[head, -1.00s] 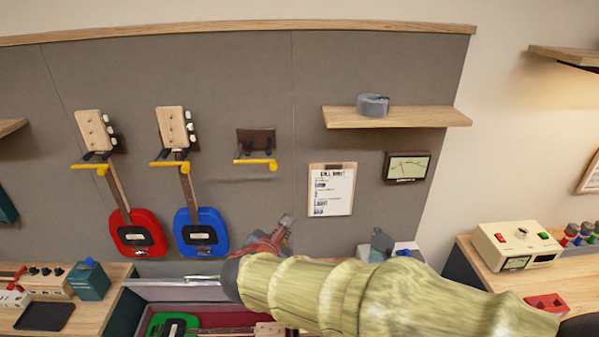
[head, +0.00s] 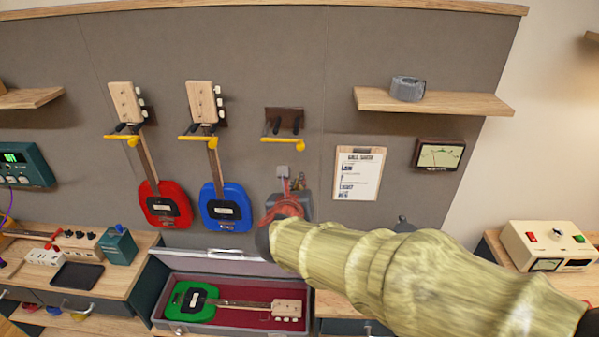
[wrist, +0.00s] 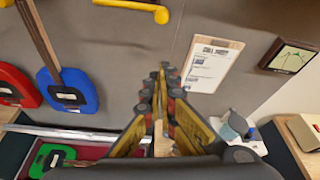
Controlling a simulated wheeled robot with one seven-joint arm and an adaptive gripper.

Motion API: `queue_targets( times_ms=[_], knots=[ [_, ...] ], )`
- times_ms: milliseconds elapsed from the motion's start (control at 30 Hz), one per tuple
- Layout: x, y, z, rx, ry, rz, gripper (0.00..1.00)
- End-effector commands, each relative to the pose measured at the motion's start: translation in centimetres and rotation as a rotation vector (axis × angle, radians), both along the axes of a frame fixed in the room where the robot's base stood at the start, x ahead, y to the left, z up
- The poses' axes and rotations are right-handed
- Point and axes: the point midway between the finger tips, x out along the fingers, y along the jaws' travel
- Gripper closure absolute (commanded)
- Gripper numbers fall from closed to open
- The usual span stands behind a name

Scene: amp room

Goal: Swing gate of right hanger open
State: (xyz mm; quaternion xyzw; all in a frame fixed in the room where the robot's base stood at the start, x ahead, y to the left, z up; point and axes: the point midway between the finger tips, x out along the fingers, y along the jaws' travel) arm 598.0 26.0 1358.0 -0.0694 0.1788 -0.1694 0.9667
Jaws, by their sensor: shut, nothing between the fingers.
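The right hanger (head: 285,116) is an empty dark wall bracket with two prongs. Its yellow gate (head: 283,144) lies across the front of the prongs, with a knob at its right end. The gate's knob end also shows at the top of the wrist view (wrist: 135,7). My gripper (head: 283,174) is below the gate in the head view, apart from it. In the wrist view my gripper's fingers (wrist: 163,70) are together, pointing at the grey wall with nothing between them.
Red (head: 166,205) and blue (head: 226,207) guitars hang on the hangers to the left. A clipboard (head: 359,173) and a meter (head: 439,155) are on the wall to the right, under a shelf (head: 440,104). A green guitar (head: 190,301) lies in an open case (head: 160,319) below.

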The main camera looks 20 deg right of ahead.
Motion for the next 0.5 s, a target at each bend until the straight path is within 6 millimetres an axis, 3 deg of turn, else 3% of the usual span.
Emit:
queue_targets(
  times_ms=[500],
  knots=[
    [8.2, -3.5, -3.3, 0.001, 0.003, -0.004, 1.0]
  ],
)
